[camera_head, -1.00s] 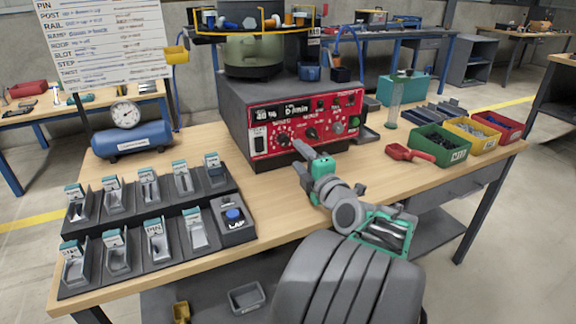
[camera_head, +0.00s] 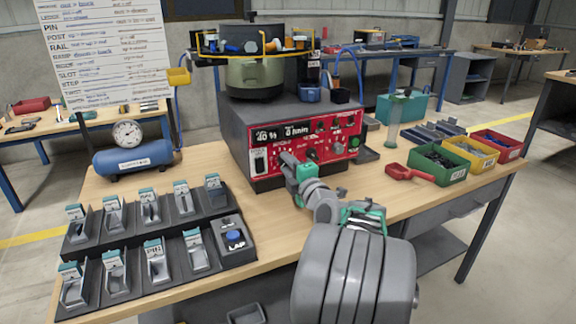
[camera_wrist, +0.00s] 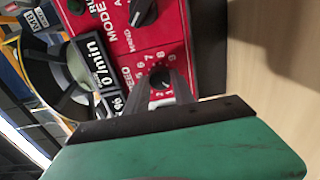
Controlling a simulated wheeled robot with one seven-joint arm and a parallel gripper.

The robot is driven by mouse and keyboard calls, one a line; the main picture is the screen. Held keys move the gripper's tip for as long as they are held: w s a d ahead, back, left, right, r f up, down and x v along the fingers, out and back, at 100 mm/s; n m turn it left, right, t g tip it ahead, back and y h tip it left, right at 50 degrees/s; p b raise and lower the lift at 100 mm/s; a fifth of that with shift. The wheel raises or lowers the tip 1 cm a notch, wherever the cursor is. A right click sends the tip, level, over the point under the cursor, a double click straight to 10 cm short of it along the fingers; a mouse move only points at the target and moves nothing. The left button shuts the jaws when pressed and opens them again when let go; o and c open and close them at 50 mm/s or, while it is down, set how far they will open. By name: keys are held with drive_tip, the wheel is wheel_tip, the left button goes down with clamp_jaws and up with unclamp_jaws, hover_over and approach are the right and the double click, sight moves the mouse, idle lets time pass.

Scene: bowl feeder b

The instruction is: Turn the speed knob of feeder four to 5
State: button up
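The feeder's red control panel (camera_head: 282,135) is on the front of the grey box in the head view. The speed knob (camera_wrist: 159,80) is dark, with a numbered dial around it, in the wrist view. Its pointer is too small and shaded to read. My gripper (camera_head: 286,158) is at the panel's lower middle and hides the knob in the head view. In the wrist view my gripper (camera_wrist: 161,76) has its two fingers apart, one on each side of the knob. I cannot tell whether they touch it. The display (camera_wrist: 100,75) reads 0 /min.
The mode knob (camera_wrist: 143,12) is beside the speed knob. A green button (camera_head: 354,142) is at the panel's right. A red scoop (camera_head: 409,174) and green bin (camera_head: 440,163) stand right; slotted trays (camera_head: 150,262) and a blue tank (camera_head: 132,158) stand left.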

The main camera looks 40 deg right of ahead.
clamp_jaws()
drive_tip(key=shift+f+m+b, duration=0.1)
drive_tip(key=shift+m+b, duration=0.2)
drive_tip(key=shift+b, duration=0.1)
